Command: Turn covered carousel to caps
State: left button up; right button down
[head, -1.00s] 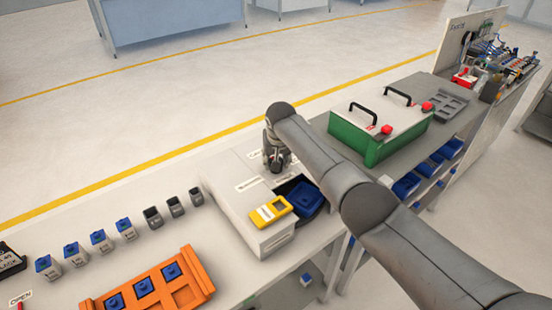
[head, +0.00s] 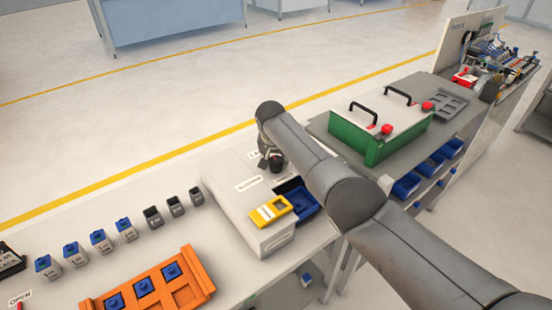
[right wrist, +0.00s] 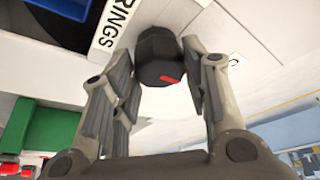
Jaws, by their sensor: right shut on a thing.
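The covered carousel (head: 222,172) is a low white box on the bench in the head view. A blue bin (head: 304,203) shows in its opening at the right front, partly hidden by my right arm. My right gripper (head: 273,160) is over the top of the cover. In the right wrist view its fingers are closed around a dark faceted knob (right wrist: 158,52) with a red mark. A label reading "RINGS" (right wrist: 112,24) lies beside the knob. Another label is mostly hidden, with only a "C" readable. My left gripper is not in view.
A yellow device (head: 270,210) lies on the carousel's front edge. An orange tray (head: 190,292) and several small grey cups, some with blue pieces, stand to the left. A green box (head: 352,139) with a white lid and black handles stands to the right.

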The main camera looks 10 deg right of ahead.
jog(key=c, duration=0.8)
grip_release()
jog(key=shift+r, duration=0.1)
jog(key=shift+s+a+r, duration=0.1)
jog(key=shift+s+r, duration=0.05)
jog(key=shift+r, duration=0.35)
jog(key=v, duration=1)
jog(key=shift+s+a+r, duration=0.1)
jog(key=shift+s+r, duration=0.1)
jog(key=shift+r, duration=0.1)
